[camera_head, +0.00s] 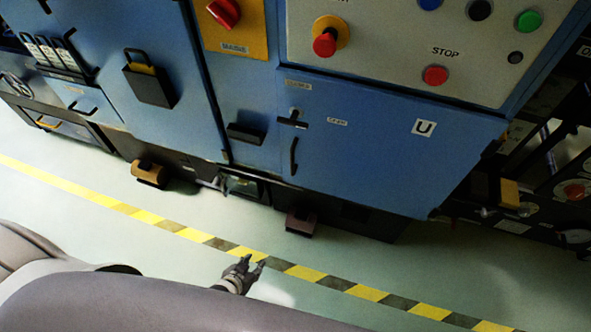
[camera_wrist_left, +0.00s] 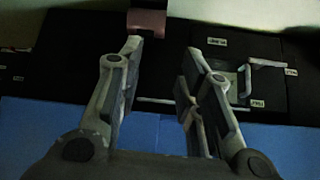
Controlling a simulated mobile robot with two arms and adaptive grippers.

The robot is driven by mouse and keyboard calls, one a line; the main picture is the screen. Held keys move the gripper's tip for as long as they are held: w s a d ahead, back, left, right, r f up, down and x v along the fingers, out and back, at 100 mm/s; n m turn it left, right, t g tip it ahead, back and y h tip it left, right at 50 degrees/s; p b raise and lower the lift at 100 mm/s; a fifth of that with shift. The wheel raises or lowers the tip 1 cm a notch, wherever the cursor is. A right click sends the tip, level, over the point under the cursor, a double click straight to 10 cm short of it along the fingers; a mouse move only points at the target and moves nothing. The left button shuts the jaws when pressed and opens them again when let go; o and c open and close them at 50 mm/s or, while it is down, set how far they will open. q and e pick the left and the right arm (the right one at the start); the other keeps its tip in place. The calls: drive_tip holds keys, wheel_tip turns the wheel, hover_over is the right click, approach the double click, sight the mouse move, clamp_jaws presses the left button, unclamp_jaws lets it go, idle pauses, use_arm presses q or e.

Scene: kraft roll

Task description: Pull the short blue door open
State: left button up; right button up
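The short blue door (camera_head: 375,150) is shut below the sloped control panel, with a white "U" label near its upper right. Its dark upright bar handle (camera_head: 293,155) sits at its left edge, below a small dark latch (camera_head: 292,118). My left gripper (camera_head: 246,268) is over the floor by the striped line, in front of and lower in the picture than the handle, apart from it. In the left wrist view my left gripper (camera_wrist_left: 164,52) has its fingers spread with nothing between them. A blue panel (camera_wrist_left: 60,135) fills that view's bottom; I cannot tell which panel. My right gripper is not in view.
A dark plinth with a brown pedal block (camera_head: 300,222) juts out below the door. A padlock-shaped box (camera_head: 148,82) hangs on the blue cabinet at left. Dark equipment (camera_head: 525,195) stands at right. The pale floor along the striped line (camera_head: 300,272) is clear.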

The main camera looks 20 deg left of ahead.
use_arm(q)
drive_tip(key=w+d+r+t+h+b, duration=0.1)
drive_tip(key=w+r+t+b, duration=0.3)
drive_tip(key=w+r, duration=0.5)
drive_tip(key=t+h+b, duration=0.2)
drive_tip(key=t+b, duration=0.2)
drive_tip(key=t, duration=0.2)
approach(291, 164)
drive_tip(key=shift+m, duration=0.3)
drive_tip(key=b+x, duration=0.1)
drive_tip(key=x, duration=0.8)
drive_tip(key=shift+w, duration=0.2)
drive_tip(key=shift+w+d, duration=0.2)
drive_tip(key=shift+w, duration=0.45)
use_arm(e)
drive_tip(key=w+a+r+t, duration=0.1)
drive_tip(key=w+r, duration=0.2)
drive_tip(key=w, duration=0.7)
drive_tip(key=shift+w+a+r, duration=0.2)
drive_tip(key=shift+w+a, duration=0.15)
use_arm(q)
drive_tip(key=shift+c, duration=0.3)
clamp_jaws()
